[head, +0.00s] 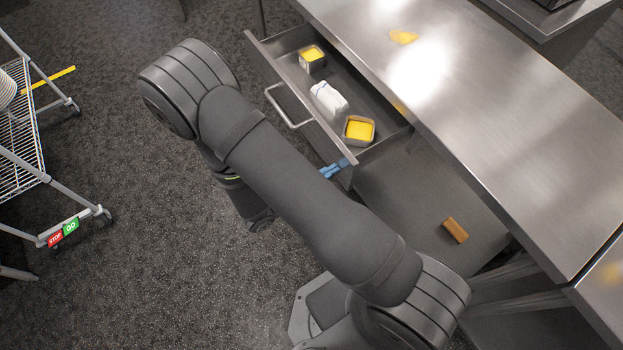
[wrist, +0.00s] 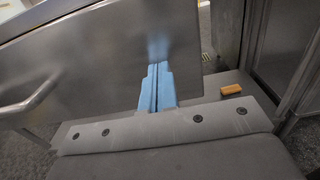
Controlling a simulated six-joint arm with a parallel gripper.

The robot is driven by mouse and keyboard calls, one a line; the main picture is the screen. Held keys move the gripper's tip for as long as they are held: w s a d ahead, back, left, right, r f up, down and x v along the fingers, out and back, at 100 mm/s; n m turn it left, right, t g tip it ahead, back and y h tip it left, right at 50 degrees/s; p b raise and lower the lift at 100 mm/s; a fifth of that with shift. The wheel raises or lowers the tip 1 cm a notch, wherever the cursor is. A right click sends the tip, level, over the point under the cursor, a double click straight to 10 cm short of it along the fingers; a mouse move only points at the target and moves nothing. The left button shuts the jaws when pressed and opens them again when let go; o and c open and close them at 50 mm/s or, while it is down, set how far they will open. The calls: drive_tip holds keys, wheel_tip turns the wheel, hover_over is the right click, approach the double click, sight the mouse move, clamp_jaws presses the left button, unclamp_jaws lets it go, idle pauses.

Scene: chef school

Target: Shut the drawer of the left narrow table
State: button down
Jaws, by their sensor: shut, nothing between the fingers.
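The drawer (head: 290,84) of the steel table (head: 460,110) is pulled open. It holds two small boxes with yellow tops (head: 311,57) (head: 358,131) and a white carton-like item (head: 328,101). Its bar handle (head: 283,110) is on the front panel, and shows at the left of the wrist view (wrist: 28,98). My gripper (head: 335,168), with blue fingers, is shut and empty at the near end of the drawer front. In the wrist view the blue fingers (wrist: 157,88) stand against or very close to the front panel (wrist: 110,65); I cannot tell if they touch.
A brown block (head: 455,229) lies on the lower shelf (head: 420,200) under the table. A wire-shelf trolley (head: 25,140) stands at the far left. The speckled floor between the trolley and the drawer is clear apart from my arm.

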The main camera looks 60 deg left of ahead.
sight(390, 137)
drive_tip(key=w, duration=1.9)
drive_tip(key=shift+w, duration=0.75)
drive_tip(key=shift+a+r, duration=0.1)
drive_tip(key=s, duration=1.4)
drive_tip(key=shift+s, duration=0.25)
drive_tip(key=shift+w, duration=7)
